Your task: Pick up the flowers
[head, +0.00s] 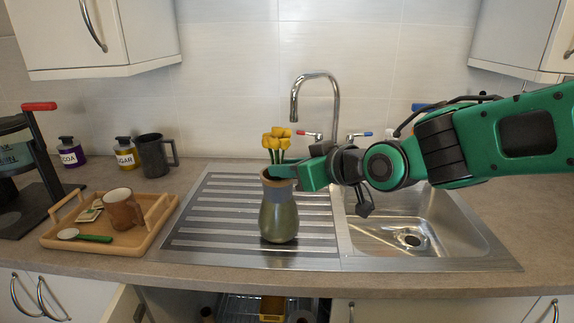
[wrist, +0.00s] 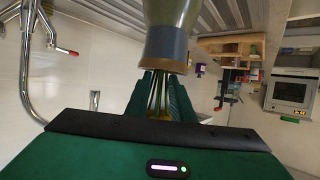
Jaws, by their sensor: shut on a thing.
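The yellow flowers (head: 276,139) stand upright in a green-grey vase (head: 279,218) with a brown rim, on the metal draining board. My gripper (head: 284,170) reaches in from the right at the vase's mouth, just below the blossoms. In the wrist view, which is upside down, my gripper (wrist: 161,88) has its two green fingers on either side of the green flower stems (wrist: 160,98). It is shut on the flowers. The vase (wrist: 168,44) shows close by there, its rim at the fingertips. The lower stems are hidden inside the vase.
The sink basin (head: 425,222) and tap (head: 316,88) lie right of and behind the vase. A wooden tray (head: 148,240) with a brown mug (head: 123,210) stands at left, near a dark jug (head: 154,155) and jars. Wall cabinets hang above both sides.

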